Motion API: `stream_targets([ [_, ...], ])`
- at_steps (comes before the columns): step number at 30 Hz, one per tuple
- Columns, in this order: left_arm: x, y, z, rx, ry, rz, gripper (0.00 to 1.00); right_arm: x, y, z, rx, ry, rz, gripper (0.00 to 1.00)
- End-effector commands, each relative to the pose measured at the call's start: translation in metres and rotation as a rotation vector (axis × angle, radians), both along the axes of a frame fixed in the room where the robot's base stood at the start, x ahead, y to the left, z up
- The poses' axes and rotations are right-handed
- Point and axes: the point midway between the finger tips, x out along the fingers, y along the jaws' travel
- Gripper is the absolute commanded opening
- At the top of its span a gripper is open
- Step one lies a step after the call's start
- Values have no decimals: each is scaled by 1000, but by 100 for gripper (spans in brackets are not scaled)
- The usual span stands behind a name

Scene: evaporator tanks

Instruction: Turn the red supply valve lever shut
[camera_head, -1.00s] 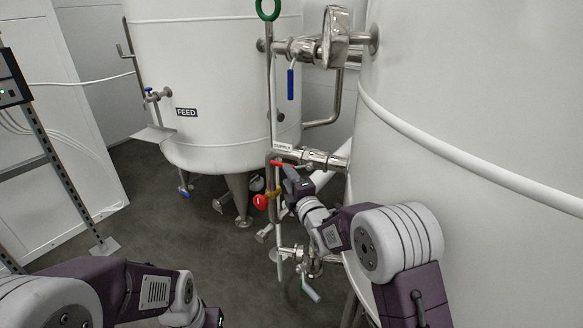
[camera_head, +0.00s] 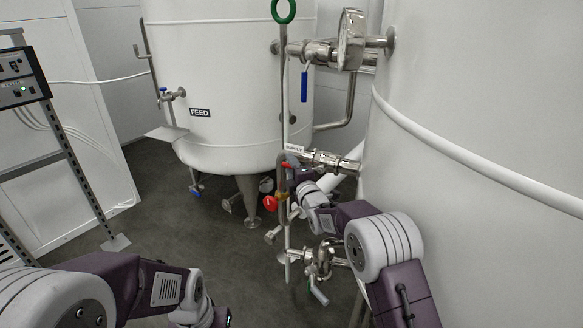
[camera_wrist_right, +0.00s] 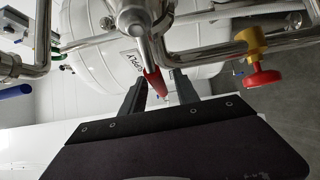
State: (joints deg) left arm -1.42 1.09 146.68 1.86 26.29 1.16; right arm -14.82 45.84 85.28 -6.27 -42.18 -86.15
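My left gripper (camera_head: 219,318) is at the bottom edge of the head view, mostly cut off.
A yellow valve with a red knob (camera_head: 270,202) sits just below, and at the right in the wrist view (camera_wrist_right: 262,77). A blue lever (camera_head: 304,86) hangs above. A vertical pipe with a green ring (camera_head: 283,11) stands close by. A large tank (camera_head: 480,120) fills the right.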

Motion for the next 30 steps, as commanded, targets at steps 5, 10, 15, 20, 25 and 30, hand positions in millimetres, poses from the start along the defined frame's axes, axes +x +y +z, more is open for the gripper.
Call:
stream_targets([
  [5, 0, 0, 0, 0, 0, 0, 36, 0, 0, 0, 0, 0, 0, 1],
  [10, 0, 0, 0, 0, 0, 0, 36, 0, 0, 0, 0, 0, 0, 0],
  [15, 0, 0, 0, 0, 0, 0, 36, 0, 0, 0, 0, 0, 0, 0],
  [20, 0, 0, 0, 0, 0, 0, 36, 0, 0, 0, 0, 0, 0, 0],
  [25, 0, 0, 0, 0, 0, 0, 36, 0, 0, 0, 0, 1, -1, 0],
  [30, 0, 0, 0, 0, 0, 0, 36, 0, 0, 0, 0, 1, -1, 0],
])
